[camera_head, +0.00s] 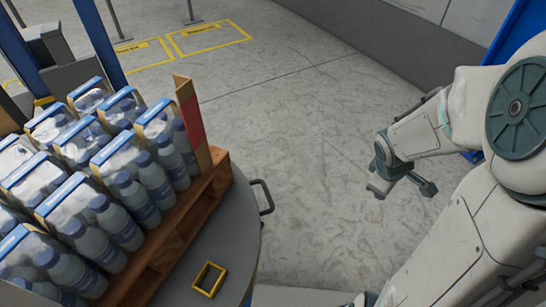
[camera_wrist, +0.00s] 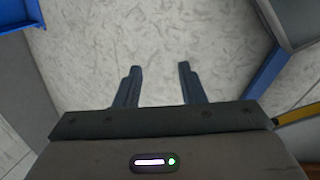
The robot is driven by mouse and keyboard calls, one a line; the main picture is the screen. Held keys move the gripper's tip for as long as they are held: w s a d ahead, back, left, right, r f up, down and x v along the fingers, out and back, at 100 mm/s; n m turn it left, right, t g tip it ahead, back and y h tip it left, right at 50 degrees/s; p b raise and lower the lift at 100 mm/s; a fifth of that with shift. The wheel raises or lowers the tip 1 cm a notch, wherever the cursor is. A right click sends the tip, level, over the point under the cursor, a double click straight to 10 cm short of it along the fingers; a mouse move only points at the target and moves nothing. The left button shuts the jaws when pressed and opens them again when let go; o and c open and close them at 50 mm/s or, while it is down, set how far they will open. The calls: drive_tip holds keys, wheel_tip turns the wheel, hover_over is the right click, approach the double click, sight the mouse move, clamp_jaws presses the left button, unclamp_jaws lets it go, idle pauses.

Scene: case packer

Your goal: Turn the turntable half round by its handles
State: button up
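The turntable (camera_head: 222,252) is a grey round disc at the lower left of the head view. It carries a loaded wooden pallet (camera_head: 190,215). A dark bar handle (camera_head: 267,197) sticks out from its right rim; other handles are hidden or out of frame. My gripper (camera_head: 388,182) hangs over bare floor, well to the right of this handle and apart from it. In the wrist view my gripper (camera_wrist: 159,72) has its two fingers spread with only floor between them. It holds nothing.
Shrink-wrapped bottle packs (camera_head: 120,190) fill the pallet, beside a red and tan corner board (camera_head: 190,115). A small yellow rectangular frame (camera_head: 209,279) lies on the turntable's top. Clear floor (camera_head: 310,130) separates turntable and arm. A blue structure (camera_head: 520,35) stands at the upper right.

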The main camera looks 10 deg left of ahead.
drive_tip(key=w+f+n+y+b, duration=0.2)
drive_tip(key=w+f+n, duration=0.2)
drive_tip(key=f+n, duration=0.45)
drive_tip(key=n+t+y+b, duration=0.3)
drive_tip(key=n+y+b, duration=0.3)
drive_tip(key=n+y, duration=0.95)
approach(268, 193)
drive_tip(key=shift+m+y, duration=0.25)
drive_tip(key=shift+m, duration=0.05)
drive_tip(key=b+x, duration=0.1)
drive_tip(key=x, duration=0.2)
drive_tip(key=b+x, duration=0.1)
drive_tip(key=x, duration=0.2)
drive_tip(key=f+b+x, duration=0.1)
drive_tip(key=x, duration=0.3)
drive_tip(key=shift+f, duration=0.1)
drive_tip(key=shift+d, duration=0.1)
clamp_jaws()
